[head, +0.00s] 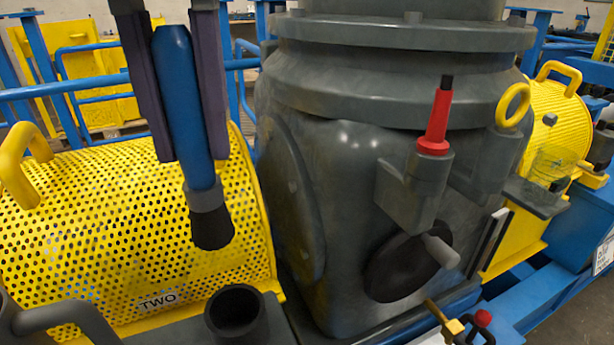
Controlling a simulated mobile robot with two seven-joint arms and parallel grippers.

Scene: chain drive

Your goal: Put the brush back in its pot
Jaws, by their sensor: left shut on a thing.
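The brush (187,110) has a blue handle, a grey collar and dark bristles. My left gripper (192,152) comes down from the top left and is shut on its handle. The brush hangs nearly upright, bristles down and slightly tilted, in front of the yellow perforated guard. A dark, open-topped round pot (236,313) stands at the bottom, below and a little right of the bristles. The bristle tip is apart from the pot, above its rim in the picture. The pot's inside is dark. My right gripper is not in view.
The yellow guard (110,225) labelled TWO is behind the brush. A large grey housing (335,190) with a red-handled part (437,120) stands to the right. A dark curved handle (65,315) is left of the pot. Brass and red fittings (455,325) are at the lower right.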

